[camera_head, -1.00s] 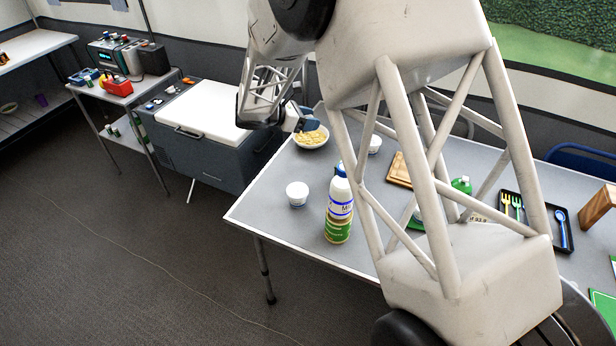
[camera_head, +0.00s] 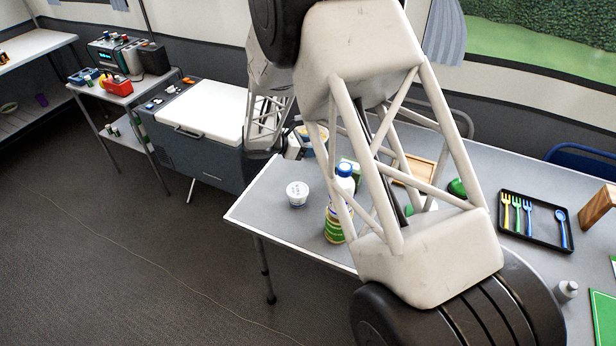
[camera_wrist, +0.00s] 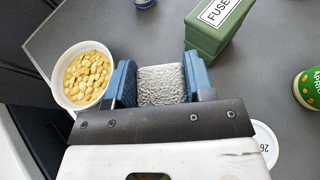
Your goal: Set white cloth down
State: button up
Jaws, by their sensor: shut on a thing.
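In the wrist view, my gripper (camera_wrist: 160,84) has its two blue fingers shut on the white cloth (camera_wrist: 161,85), a textured whitish piece between them. It is above the grey table (camera_wrist: 165,30); whether the cloth touches the tabletop I cannot tell.
A white bowl of yellow pieces (camera_wrist: 88,75) is just left of my gripper. A green box marked FUSE (camera_wrist: 220,22) is close on the right. A white cup (camera_head: 297,194), a bottle (camera_head: 336,205) and a cutlery tray (camera_head: 536,238) stand on the table.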

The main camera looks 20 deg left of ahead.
jog(key=shift+f, duration=0.1)
send_over(310, 176)
jog(key=shift+f, duration=3)
jog(key=shift+f, duration=0.1)
jog(key=shift+f, duration=1.8)
jog(key=shift+f, duration=0.1)
jog(key=o, duration=0.9)
jog(key=v, duration=1.2)
